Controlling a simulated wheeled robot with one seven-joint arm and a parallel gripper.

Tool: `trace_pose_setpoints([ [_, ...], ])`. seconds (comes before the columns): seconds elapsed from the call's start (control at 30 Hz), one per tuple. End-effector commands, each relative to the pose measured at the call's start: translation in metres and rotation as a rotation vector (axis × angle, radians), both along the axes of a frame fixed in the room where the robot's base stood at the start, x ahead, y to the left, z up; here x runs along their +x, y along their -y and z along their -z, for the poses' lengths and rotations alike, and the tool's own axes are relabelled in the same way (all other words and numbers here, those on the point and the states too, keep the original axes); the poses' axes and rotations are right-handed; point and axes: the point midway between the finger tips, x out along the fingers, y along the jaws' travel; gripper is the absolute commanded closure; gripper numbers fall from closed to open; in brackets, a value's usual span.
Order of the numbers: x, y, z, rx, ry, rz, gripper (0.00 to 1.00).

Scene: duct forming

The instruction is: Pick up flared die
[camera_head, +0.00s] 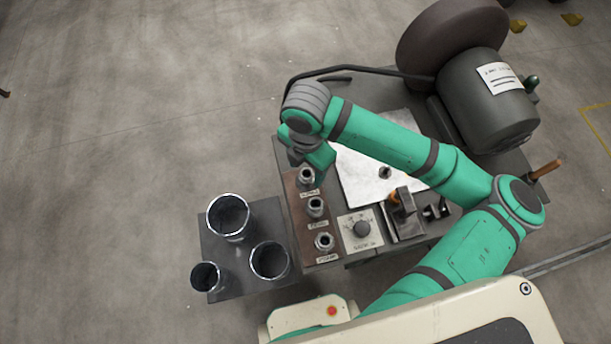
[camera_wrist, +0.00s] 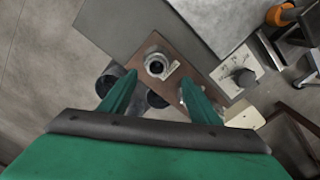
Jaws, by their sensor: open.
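Three metal dies stand in a row on a brown rack (camera_head: 299,217), each with a small label too small to read for certain. I cannot tell which one is flared. The far die (camera_head: 306,175) is nearest my gripper, with the middle die (camera_head: 316,206) and near die (camera_head: 324,241) in front. My gripper (camera_wrist: 159,76) is open and empty. In the wrist view one ring-shaped die (camera_wrist: 156,64) shows between and just beyond the fingertips, apparently below them. Another die is partly hidden by the right finger. In the head view my arm hides the fingertips.
Three open metal cylinders, one at the back (camera_head: 228,215), stand on a grey stand (camera_head: 235,285) left of the rack. A dial box (camera_head: 361,230), a metal sheet (camera_head: 365,175) and a clamp-like fixture (camera_head: 405,212) are to the right. A large motor (camera_head: 487,100) stands behind.

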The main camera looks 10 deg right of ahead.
Motion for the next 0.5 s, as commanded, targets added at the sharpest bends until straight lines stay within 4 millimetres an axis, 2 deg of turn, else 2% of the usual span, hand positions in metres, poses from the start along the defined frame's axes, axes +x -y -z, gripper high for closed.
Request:
trace_pose_setpoints([
  [0.1,0.000,0.000,0.012,0.001,0.000,0.003,0.44],
  [0.27,0.001,0.000,0.021,0.001,0.000,0.003,0.44],
  [0.5,0.011,0.003,0.052,0.002,0.000,0.003,0.44],
])
